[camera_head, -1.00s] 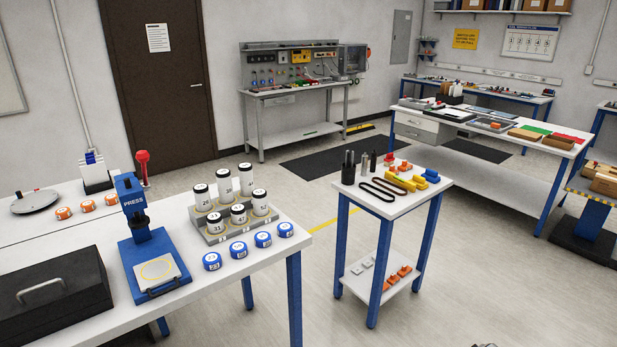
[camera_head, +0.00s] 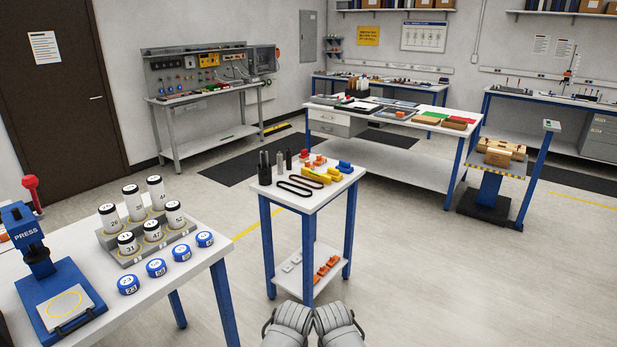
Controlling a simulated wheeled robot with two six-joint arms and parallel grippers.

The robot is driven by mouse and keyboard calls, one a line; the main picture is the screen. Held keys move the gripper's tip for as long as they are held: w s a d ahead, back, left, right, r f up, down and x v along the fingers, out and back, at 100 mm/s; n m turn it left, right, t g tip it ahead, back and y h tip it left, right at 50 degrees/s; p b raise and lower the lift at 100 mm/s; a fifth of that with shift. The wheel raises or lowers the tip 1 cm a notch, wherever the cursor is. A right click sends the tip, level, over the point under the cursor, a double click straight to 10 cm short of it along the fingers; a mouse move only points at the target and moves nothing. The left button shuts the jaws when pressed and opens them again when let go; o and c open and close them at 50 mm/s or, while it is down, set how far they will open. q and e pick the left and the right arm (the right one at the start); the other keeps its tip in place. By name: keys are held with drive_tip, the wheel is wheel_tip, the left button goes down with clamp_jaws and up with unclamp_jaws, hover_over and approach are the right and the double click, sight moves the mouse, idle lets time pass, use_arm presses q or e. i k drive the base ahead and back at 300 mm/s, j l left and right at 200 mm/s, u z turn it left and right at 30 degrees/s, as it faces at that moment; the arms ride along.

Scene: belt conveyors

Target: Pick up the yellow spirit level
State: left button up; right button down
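A long yellow piece (camera_head: 316,175), which could be the yellow spirit level, lies on the top of the small blue-legged table (camera_head: 276,203). It is too small to make out any vials. A second short yellow piece (camera_head: 334,174) is close to its right end. Two grey rounded parts of my own arms show at the bottom middle, in front of the small table and well short of the yellow piece. My grippers do not show.
Black belt loops (camera_head: 292,188), dark cylinders, orange parts and a blue part (camera_head: 345,166) share the small tabletop. A bench with a blue press (camera_head: 30,240), jars and blue lids stands at left. A long workbench (camera_head: 400,155) stands behind.

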sight(323, 179)
drive_tip(key=i+l+z, duration=0.1)
drive_tip(key=i+z, duration=0.15)
drive_tip(key=i, duration=0.35)
drive_tip(key=i+z, duration=0.25)
drive_tip(key=i, duration=0.3)
drive_tip(key=i+j+z, duration=0.25)
drive_tip(key=i, duration=0.35)
drive_tip(key=i+j+z, duration=0.25)
drive_tip(key=i, duration=0.3)
drive_tip(key=i+j, duration=0.1)
drive_tip(key=j, duration=0.25)
drive_tip(key=i+j, duration=0.1)
drive_tip(key=j, duration=0.25)
